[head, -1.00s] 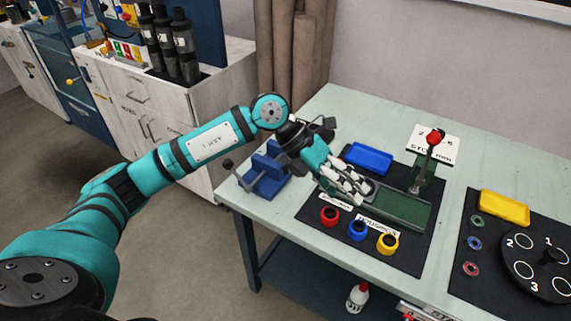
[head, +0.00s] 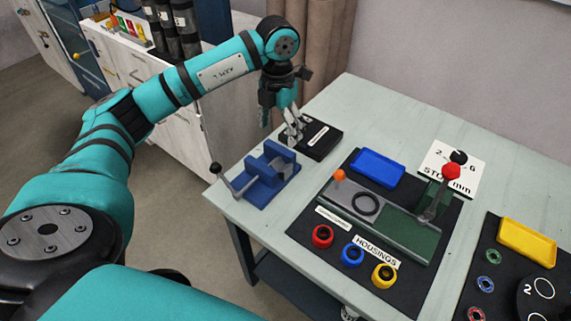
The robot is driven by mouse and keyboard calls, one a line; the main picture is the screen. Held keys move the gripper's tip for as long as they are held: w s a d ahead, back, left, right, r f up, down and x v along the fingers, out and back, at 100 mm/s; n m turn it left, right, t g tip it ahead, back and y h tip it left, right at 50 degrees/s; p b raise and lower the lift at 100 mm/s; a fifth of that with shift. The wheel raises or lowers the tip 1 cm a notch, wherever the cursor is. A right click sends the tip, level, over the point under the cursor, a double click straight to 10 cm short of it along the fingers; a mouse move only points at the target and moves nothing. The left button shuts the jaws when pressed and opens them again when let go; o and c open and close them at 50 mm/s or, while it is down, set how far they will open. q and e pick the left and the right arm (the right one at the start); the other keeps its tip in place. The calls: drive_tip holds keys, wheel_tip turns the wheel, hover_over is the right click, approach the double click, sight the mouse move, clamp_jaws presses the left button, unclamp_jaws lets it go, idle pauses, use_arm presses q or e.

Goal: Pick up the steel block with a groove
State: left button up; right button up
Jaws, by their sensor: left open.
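My left gripper (head: 292,134) is open, pointing down at the left part of a small black pad (head: 322,148) near the table's back left edge. The pad has a white label whose words are too small to read. I cannot make out a steel block with a groove; the grey fingers cover part of the pad and could hide it. A blue vise (head: 264,178) with a lever stands just in front of the gripper, apart from it. My right gripper is not in view.
A green and grey fixture (head: 408,237) with a red-knobbed lever sits on a black mat (head: 305,227). Red, blue and yellow rings lie in front of it. A blue tray (head: 377,168) is behind; a yellow tray (head: 527,243) is at right.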

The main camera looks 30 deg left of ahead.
use_arm(q)
approach(281, 169)
drive_tip(key=shift+s+f+p, duration=0.1)
drive_tip(key=shift+s+p, duration=0.3)
drive_tip(key=shift+s, duration=0.05)
wheel_tip(281, 169, down, 4)
drive_tip(key=shift+w+r, duration=0.1)
drive_tip(key=shift+w, duration=0.05)
drive_tip(key=shift+f+p, duration=0.25)
drive_tip(key=shift+p, duration=0.1)
drive_tip(key=f, duration=0.2)
drive_tip(key=f+p, duration=0.1)
drive_tip(key=shift+w+f, duration=0.25)
drive_tip(key=shift+f, duration=0.55)
clamp_jaws()
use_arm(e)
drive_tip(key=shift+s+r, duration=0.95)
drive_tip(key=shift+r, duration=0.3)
